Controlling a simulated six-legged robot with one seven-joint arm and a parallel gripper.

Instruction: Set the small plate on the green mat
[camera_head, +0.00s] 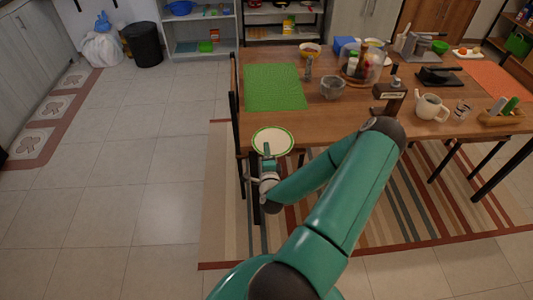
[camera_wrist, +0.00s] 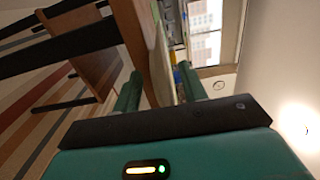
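The small plate (camera_head: 272,138), white with a green rim, lies at the near left corner of the wooden table. The green mat (camera_head: 274,87) lies flat and bare behind it, near the table's left edge. My gripper (camera_head: 267,152) is at the table's near edge, with a finger overlapping the plate's near rim in the head view.
A glass shaker (camera_head: 308,67) and a grey cup (camera_head: 332,88) stand right of the mat. A glass dome (camera_head: 360,62), a wooden dispenser (camera_head: 389,95) and a white teapot (camera_head: 431,108) are farther right. Table (camera_head: 290,122) between plate and mat is clear.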

